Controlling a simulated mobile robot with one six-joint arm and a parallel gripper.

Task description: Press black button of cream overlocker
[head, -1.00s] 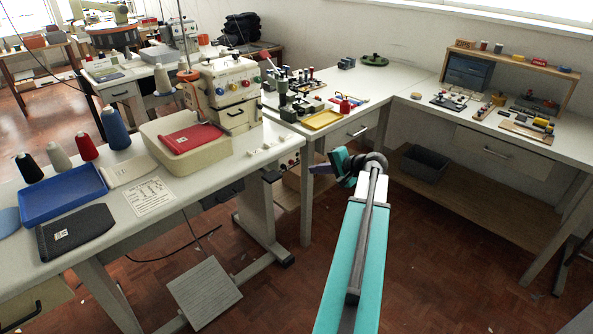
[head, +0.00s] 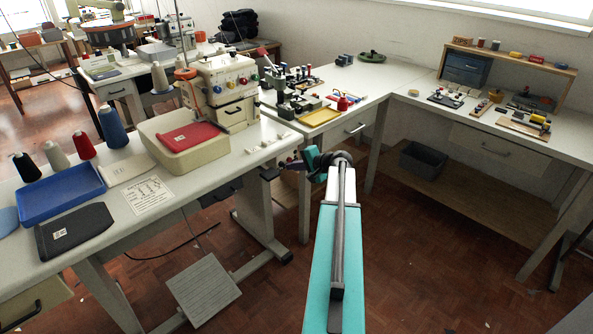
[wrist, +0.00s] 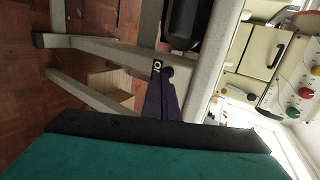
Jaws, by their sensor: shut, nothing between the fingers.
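The cream overlocker (head: 225,92) stands on the white table at left, with coloured dials on its front. It also shows sideways at the right of the wrist view (wrist: 259,60). My gripper (head: 287,165) is shut and empty at the table's right end, below the overlocker. In the wrist view, its dark fingers (wrist: 158,84) point at the table's edge.
The white table (head: 228,172) carries a blue tray (head: 62,195), thread cones and a cream box with red cloth (head: 190,136). A grey bin (head: 423,160) stands on the low shelf.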

